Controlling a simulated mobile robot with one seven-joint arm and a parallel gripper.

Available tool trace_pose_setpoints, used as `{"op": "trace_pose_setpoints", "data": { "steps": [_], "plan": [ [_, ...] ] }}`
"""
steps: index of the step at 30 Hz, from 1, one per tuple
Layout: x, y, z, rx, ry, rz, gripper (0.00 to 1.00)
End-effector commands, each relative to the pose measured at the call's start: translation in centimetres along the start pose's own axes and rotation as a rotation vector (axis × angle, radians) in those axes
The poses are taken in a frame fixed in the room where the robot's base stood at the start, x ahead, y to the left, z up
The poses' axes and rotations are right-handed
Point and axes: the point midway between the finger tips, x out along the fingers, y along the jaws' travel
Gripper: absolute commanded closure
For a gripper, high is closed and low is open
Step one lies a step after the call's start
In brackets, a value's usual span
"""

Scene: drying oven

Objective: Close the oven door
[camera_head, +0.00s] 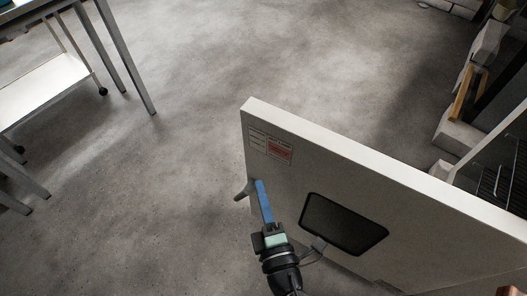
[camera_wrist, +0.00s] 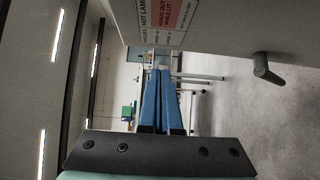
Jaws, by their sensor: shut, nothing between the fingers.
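The oven door (camera_head: 345,190) is a thick white panel with a dark window (camera_head: 344,223) and a label near its free edge. It stands swung wide open from the oven (camera_head: 510,160) at the right. A grey handle (camera_head: 243,191) sticks out by its free edge. My gripper (camera_head: 262,186), with blue fingers, is shut and empty, close to the door's outer face near the handle. In the wrist view the blue fingertips (camera_wrist: 164,70) are together, below the label, and the handle (camera_wrist: 267,70) is to their right. Whether the fingers touch the door I cannot tell.
Wire racks (camera_head: 492,185) show inside the oven at the right. White blocks (camera_head: 460,130) and other items stand beyond it. A white cart (camera_head: 40,90) and a table with metal legs stand at upper left. The floor between is clear.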

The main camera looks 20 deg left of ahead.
Motion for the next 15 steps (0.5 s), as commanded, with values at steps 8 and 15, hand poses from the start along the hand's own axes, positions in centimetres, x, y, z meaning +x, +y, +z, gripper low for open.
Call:
{"op": "trace_pose_setpoints", "data": {
  "steps": [8, 15],
  "plan": [
    [6.3, 0.0, 0.0, 0.001, 0.002, 0.005, 1.0],
    [8.8, 0.1, 2.1, 0.002, -0.003, 0.004, 1.0]
  ]
}}
